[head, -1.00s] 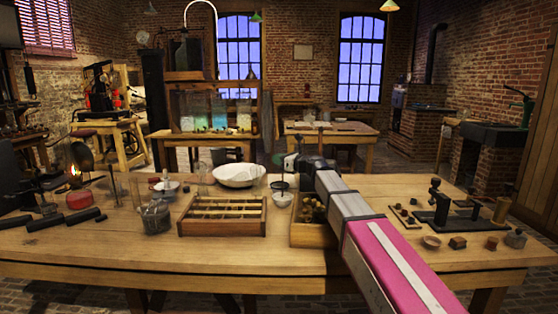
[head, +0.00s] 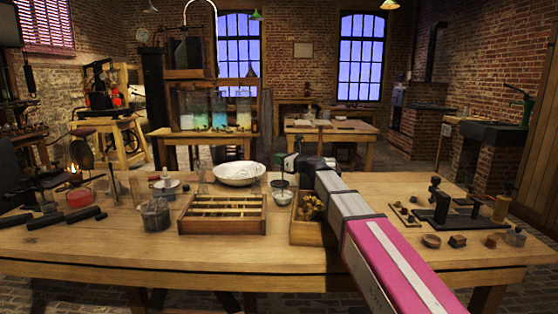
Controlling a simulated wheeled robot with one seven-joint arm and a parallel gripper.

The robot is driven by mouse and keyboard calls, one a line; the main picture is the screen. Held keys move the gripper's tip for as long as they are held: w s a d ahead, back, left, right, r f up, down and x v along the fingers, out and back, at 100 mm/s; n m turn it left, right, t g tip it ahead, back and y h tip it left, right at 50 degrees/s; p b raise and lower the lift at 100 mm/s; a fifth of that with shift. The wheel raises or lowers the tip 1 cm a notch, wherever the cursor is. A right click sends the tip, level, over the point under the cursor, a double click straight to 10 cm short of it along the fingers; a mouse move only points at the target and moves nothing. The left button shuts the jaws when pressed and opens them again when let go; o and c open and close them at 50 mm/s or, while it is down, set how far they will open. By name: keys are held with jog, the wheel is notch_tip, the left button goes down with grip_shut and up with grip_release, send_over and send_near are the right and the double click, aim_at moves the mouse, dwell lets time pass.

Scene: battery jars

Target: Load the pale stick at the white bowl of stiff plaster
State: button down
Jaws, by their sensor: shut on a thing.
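A small white bowl (head: 282,198) stands on the bench, left of the wooden box; its contents are too small to make out. A larger white bowl (head: 250,177) with a pale inside stands behind the slatted tray. My gripper (head: 289,167) reaches in from the right and is above and just behind the small white bowl. It is shut on a thin stick, which points down toward the small bowl; its colour and lower end are hard to make out. I cannot tell whether the stick touches the bowl or plaster.
A slatted wooden tray (head: 183,227) lies left of the small bowl. A wooden box (head: 312,235) with small pieces stands under my arm. Glass jars (head: 156,215) and a lit burner (head: 74,172) are at the left. The bench front is clear.

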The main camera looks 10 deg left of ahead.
dwell(0.3)
notch_tip(320, 180, up, 7)
dwell(1.0)
dwell(0.4)
